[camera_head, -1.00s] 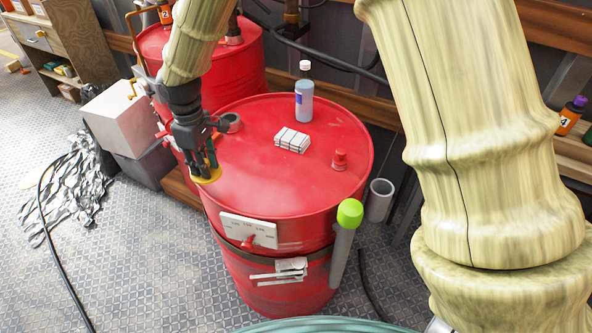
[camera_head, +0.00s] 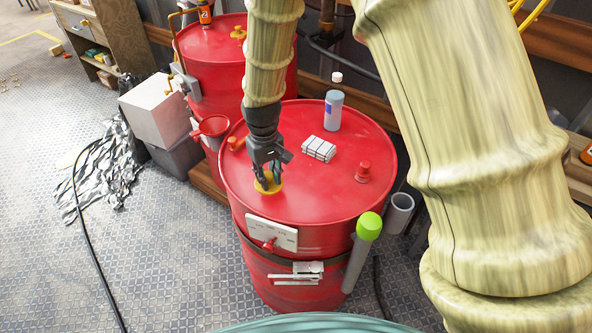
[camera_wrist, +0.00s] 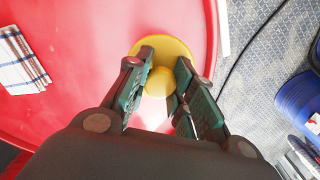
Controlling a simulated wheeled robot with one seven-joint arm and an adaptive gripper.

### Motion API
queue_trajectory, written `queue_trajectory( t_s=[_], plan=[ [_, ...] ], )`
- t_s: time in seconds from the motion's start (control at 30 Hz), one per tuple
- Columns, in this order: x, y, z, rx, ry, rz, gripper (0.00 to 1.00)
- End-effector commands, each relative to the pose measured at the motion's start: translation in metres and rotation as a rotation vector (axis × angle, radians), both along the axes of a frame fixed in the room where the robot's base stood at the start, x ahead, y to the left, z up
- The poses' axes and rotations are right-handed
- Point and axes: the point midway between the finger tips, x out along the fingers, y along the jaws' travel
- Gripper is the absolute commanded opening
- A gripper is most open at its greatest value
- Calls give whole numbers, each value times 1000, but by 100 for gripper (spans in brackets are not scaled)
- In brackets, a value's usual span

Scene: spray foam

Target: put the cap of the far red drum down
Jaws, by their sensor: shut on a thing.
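My gripper (camera_head: 266,184) is shut on a round yellow cap (camera_head: 277,186) over the front left part of the near red drum's top (camera_head: 300,197). In the wrist view, the fingers (camera_wrist: 158,85) pinch the cap's central knob, with its yellow disc (camera_wrist: 178,47) beyond them over the red lid. I cannot tell whether the cap touches the lid. The far red drum (camera_head: 215,66) stands behind to the left, partly hidden by my arm. A yellow fitting (camera_head: 238,33) shows on its top.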

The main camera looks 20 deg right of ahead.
Motion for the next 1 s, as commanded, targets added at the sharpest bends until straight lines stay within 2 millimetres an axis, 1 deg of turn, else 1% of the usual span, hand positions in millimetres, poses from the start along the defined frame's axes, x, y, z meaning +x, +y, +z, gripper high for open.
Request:
queue_trajectory(
  t_s=[0.03, 0.3, 0.43, 0.53, 0.67, 0.77, 1.0],
  plan=[
    [2, -11, 2, 0, 2, -4, 4],
    [16, -62, -3, 1, 1, -3, 4],
    [21, -77, -6, 1, 1, 0, 4],
    [22, -83, -7, 0, 0, 0, 4],
    [22, -85, -10, 0, 1, 1, 4],
    [22, -84, -16, -1, 2, 1, 4],
    [22, -84, -37, -1, 2, 2, 4]
  ],
)
